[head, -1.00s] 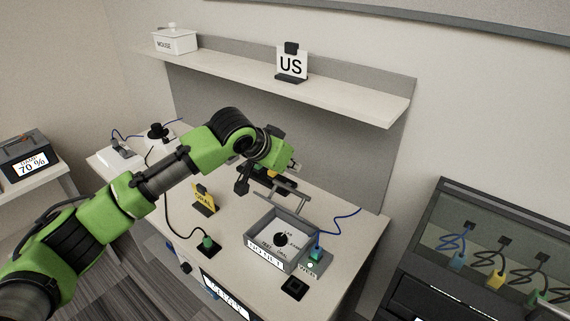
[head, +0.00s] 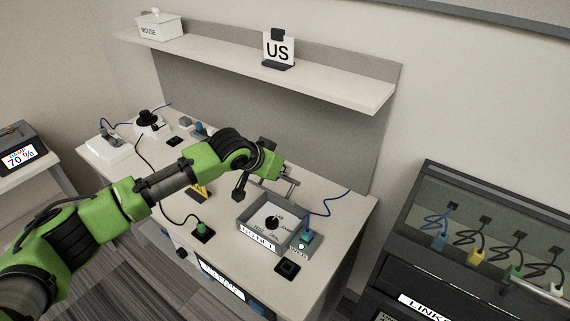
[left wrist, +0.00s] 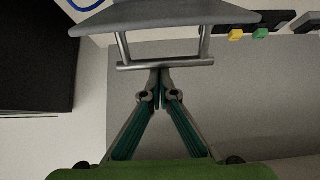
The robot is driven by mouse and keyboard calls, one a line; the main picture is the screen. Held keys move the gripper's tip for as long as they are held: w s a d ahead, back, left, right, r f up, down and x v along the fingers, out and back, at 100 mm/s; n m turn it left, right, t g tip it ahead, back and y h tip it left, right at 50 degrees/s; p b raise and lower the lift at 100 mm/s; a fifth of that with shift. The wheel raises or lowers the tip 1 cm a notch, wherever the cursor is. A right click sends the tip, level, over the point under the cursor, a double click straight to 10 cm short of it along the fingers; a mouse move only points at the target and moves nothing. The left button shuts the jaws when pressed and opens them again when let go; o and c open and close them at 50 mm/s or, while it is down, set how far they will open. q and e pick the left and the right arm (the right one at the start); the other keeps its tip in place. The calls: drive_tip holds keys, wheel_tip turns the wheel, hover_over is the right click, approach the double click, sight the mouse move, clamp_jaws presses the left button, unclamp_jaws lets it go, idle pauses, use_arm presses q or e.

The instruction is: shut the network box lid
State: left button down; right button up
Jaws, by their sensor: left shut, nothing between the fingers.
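The network box (head: 247,229) is a grey open-topped box on the bench, with a dial inside and a white label on its front. Its lid stands raised at the back, with a metal bar handle (head: 291,183). My left gripper (head: 282,174) is behind the box at the raised lid, partly hidden by its own wrist. In the left wrist view the lid (left wrist: 185,15) crosses the top, with its handle (left wrist: 190,63) below. My shut, empty left fingertips (left wrist: 160,76) are right at the handle bar; contact is unclear. My right gripper is not in view.
A black socket (head: 287,267) is in front, and another green plug (head: 201,230) is to the left. A shelf (head: 340,88) with a US sign (head: 278,50) overhangs the back. A dark cabinet (head: 450,260) stands at right.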

use_arm(q)
drive_tip(key=shift+s+a+f, duration=0.25)
drive_tip(key=shift+s+f, duration=0.1)
drive_tip(key=shift+s+a+f+t+h+b, duration=0.3)
drive_tip(key=shift+s+a+t+h+b, duration=0.05)
drive_tip(key=shift+s+t+b, duration=0.15)
drive_tip(key=shift+s+a+f+t+h+b, duration=0.25)
drive_tip(key=shift+s+a+t+h+b, duration=0.15)
drive_tip(key=shift+s+b, duration=0.1)
drive_tip(key=shift+s+a+f+t+h+b, duration=0.25)
drive_tip(key=shift+s+a+t+b, duration=0.15)
drive_tip(key=shift+b, duration=0.3)
drive_tip(key=shift+s+a+t, duration=0.1)
drive_tip(key=shift+s+t, duration=0.2)
drive_tip(key=shift+r, duration=0.3)
